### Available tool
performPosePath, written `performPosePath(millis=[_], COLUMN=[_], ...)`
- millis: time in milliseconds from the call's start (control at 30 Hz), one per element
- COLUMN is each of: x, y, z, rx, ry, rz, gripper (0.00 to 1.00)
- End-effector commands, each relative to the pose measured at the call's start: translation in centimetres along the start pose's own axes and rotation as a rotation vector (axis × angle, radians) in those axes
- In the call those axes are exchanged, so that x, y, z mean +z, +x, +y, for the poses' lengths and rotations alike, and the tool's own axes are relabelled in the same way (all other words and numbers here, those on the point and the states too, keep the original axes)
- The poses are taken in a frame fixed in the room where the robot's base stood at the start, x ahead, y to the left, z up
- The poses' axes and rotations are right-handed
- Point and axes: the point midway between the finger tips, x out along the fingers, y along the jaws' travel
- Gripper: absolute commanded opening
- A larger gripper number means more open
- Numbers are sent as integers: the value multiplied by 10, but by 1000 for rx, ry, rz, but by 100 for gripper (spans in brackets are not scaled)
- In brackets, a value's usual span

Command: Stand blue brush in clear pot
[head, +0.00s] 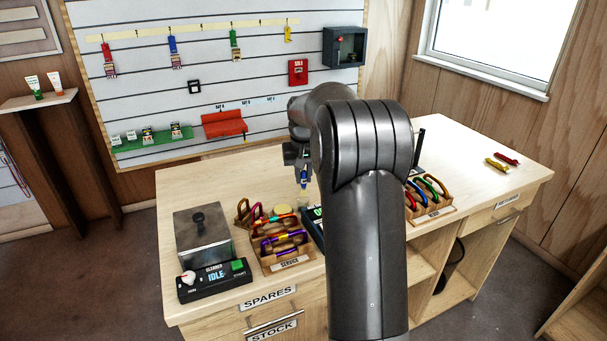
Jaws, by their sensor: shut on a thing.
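My gripper (298,160) is above the counter, left of my large grey arm link. It points down and is shut on the blue brush (303,177), which hangs roughly upright below the fingers. A small pale, see-through shape (303,198) shows just under the brush, perhaps the clear pot. It is too small to tell whether the brush tip is inside it or above it. My arm hides much of the counter to the right.
A wooden service tray (290,266) with coloured carabiners stands left of the gripper. The cleaner box (204,238) is farther left. Another wooden tray (432,213) of carabiners stands right of my arm. The counter's back right is mostly clear, with red and yellow items (503,160).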

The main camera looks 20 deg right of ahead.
Motion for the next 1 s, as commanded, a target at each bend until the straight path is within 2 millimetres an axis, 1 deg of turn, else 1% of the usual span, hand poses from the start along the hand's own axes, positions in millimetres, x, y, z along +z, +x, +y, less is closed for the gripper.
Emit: performPosePath(millis=[467, 1000], x=[1, 3], y=[3, 18], z=[0, -1], rx=[0, 0], ry=[0, 0], rz=[0, -1], gripper=[0, 0])
